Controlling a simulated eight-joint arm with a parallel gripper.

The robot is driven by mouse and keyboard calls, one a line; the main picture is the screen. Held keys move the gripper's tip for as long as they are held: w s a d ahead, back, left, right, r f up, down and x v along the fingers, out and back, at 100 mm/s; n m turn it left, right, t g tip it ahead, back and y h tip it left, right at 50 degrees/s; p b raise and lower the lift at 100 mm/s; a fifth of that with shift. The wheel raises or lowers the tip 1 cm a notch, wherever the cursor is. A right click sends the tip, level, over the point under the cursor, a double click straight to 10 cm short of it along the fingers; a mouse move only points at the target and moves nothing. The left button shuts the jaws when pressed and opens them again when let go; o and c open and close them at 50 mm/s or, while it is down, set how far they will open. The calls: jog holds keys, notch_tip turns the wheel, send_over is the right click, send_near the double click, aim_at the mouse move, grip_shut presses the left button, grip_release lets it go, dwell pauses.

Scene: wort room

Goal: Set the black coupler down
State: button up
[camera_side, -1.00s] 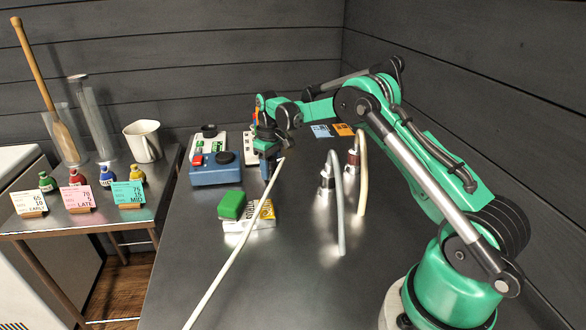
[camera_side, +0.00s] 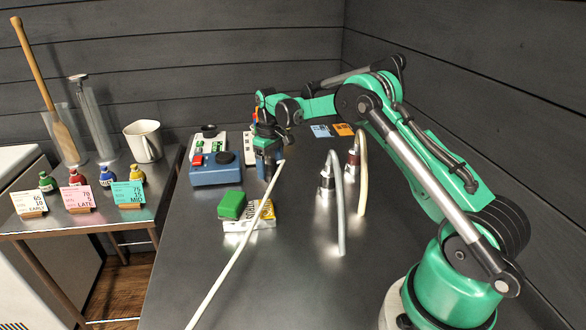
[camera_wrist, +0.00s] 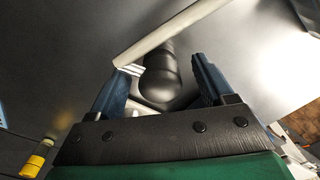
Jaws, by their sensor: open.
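The black coupler (camera_wrist: 162,76) shows in the wrist view as a dark, rounded cylinder between the two blue fingers. My gripper (camera_wrist: 163,68) is open, with a gap between the coupler and at least the right finger. A pale hose (camera_wrist: 172,32) crosses in front of the fingertips. In the side view, my gripper (camera_side: 270,168) is low over the metal bench, beside the blue unit, and the coupler is not clearly visible there. The pale hose (camera_side: 230,258) runs from near the gripper to the front edge of the picture.
A blue unit (camera_side: 215,175) with a red button stands left of my gripper. A green block (camera_side: 232,205) sits on a small box (camera_side: 250,222). Two hoses with a silver end (camera_side: 327,180) and a reddish end (camera_side: 352,162) stand to the right. The bench front is mostly clear.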

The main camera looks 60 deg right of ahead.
aim_at(270, 160)
notch_tip(270, 160, up, 10)
jog(key=shift+a+r, duration=0.15)
jog(key=shift+r, duration=0.4)
jog(key=s+a+r+t, duration=0.4)
jog(key=s+a+r, duration=0.25)
jog(key=a, duration=0.35)
jog(key=s+a+f+t, duration=0.3)
jog(key=s+a+f, duration=0.3)
jog(key=s, duration=0.4)
jog(key=shift+s+a, duration=0.25)
jog(key=shift+a, duration=0.25)
